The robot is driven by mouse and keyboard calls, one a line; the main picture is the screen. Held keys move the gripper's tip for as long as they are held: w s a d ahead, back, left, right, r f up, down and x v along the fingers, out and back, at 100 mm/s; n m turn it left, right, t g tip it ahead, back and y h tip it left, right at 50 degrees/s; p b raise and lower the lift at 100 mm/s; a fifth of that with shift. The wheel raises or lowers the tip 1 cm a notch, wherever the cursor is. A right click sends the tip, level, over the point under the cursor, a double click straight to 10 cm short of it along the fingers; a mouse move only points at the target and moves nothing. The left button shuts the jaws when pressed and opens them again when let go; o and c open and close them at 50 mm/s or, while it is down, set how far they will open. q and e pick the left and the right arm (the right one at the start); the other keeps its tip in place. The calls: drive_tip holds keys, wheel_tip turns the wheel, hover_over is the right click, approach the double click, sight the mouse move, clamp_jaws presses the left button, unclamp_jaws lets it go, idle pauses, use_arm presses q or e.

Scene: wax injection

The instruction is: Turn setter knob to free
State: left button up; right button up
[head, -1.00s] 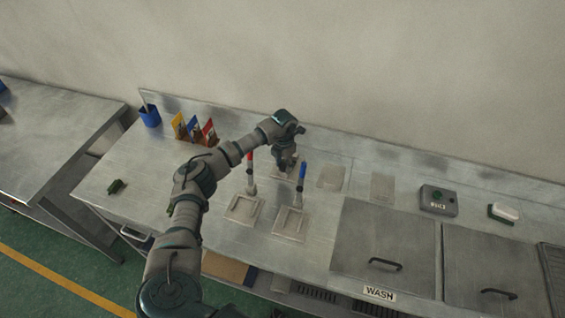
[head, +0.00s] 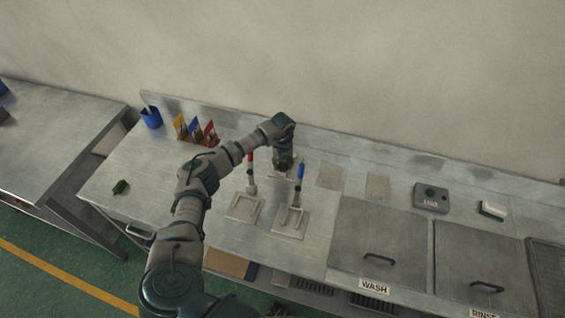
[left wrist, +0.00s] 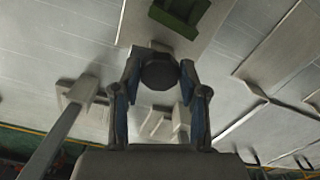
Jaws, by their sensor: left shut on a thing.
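The setter knob (left wrist: 160,73) is a dark, many-sided round knob in the left wrist view. It sits between the two fingertips of my left gripper (left wrist: 160,70), which is closed around it. The knob's pointer or markings cannot be made out. In the head view my left gripper (head: 282,167) points down at the back of the steel bench and hides the knob. A pale plate (left wrist: 216,30) lies below the knob, with a green block (left wrist: 180,14) on it. My right gripper is not in view.
A red-handled lever (head: 250,160) and a blue-handled lever (head: 299,178) stand on plates in front of my gripper. Colored cards (head: 195,130) and a blue cup (head: 151,117) are at the left. A grey button box (head: 431,197) and lidded WASH basin (head: 375,240) are at the right.

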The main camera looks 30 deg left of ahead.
sight(282, 164)
use_arm(q)
drive_tip(key=shift+n, duration=0.4)
drive_tip(key=o, duration=1.1)
drive_tip(key=shift+o, duration=0.2)
drive_tip(key=shift+r, duration=0.15)
wheel_tip(282, 164, up, 12)
drive_tip(key=shift+f, duration=0.25)
drive_tip(key=shift+w+a, duration=0.1)
